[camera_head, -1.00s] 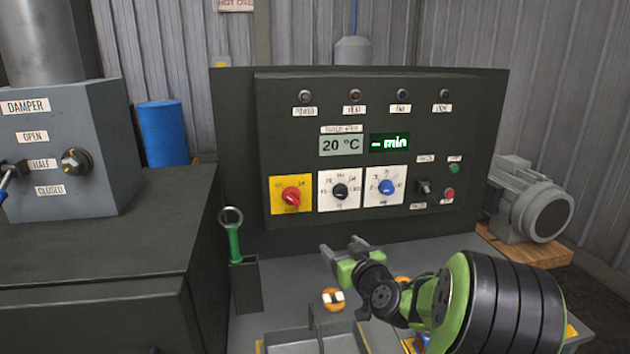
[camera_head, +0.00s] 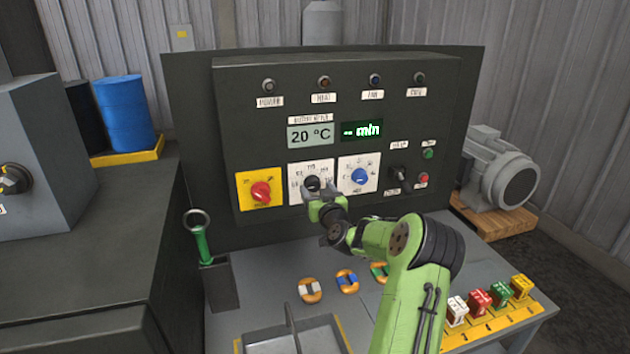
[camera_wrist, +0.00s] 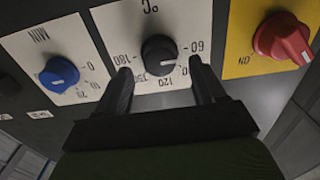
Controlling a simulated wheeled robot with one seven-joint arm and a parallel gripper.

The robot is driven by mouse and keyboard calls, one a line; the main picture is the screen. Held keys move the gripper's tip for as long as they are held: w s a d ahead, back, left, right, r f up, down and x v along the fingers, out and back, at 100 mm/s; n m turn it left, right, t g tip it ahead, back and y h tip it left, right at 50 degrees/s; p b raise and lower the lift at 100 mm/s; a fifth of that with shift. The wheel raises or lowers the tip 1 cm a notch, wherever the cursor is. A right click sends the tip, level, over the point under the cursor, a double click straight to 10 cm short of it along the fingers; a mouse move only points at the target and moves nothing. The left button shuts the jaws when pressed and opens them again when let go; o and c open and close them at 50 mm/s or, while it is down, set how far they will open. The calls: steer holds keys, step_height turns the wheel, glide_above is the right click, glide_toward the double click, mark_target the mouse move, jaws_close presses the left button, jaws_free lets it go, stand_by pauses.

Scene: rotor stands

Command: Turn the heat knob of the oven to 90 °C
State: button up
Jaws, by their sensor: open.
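The heat knob (camera_head: 312,183) is a round black knob on a white °C plate, in the middle of the oven's panel (camera_head: 225,150). In the wrist view the heat knob (camera_wrist: 159,53) shows upside down, with 60, 120, 150 and 180 readable around it. My gripper (camera_head: 318,193) is open in front of the knob. In the wrist view its two fingers (camera_wrist: 162,75) stand on either side of the knob's lower part, with gaps. I cannot tell how deep they reach. The display (camera_head: 310,135) reads 20 °C.
A red knob (camera_head: 261,192) on a yellow plate is left of the heat knob, and a blue knob (camera_head: 360,176) is right of it. A switch (camera_head: 400,174) and buttons sit further right. Ringed rotors and coloured blocks lie on the bench below.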

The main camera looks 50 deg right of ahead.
steer(key=x, duration=0.2)
steer(key=shift+w+d, duration=0.1)
steer(key=shift+w, duration=0.15)
steer(key=c, duration=1.1)
steer(key=shift+o, duration=0.2)
steer(key=shift+f+m, duration=0.1)
steer(key=shift+m, duration=0.2)
steer(key=m+b, duration=0.2)
steer(key=m, duration=0.1)
steer(key=shift+s+m, duration=0.1)
steer(key=shift+m, duration=0.3)
steer(key=shift+d+m+b, duration=0.1)
steer(key=shift+m+b, duration=0.4)
steer(key=shift+m, duration=1.7)
steer(key=o, duration=1.1)
steer(key=shift+c, duration=0.2)
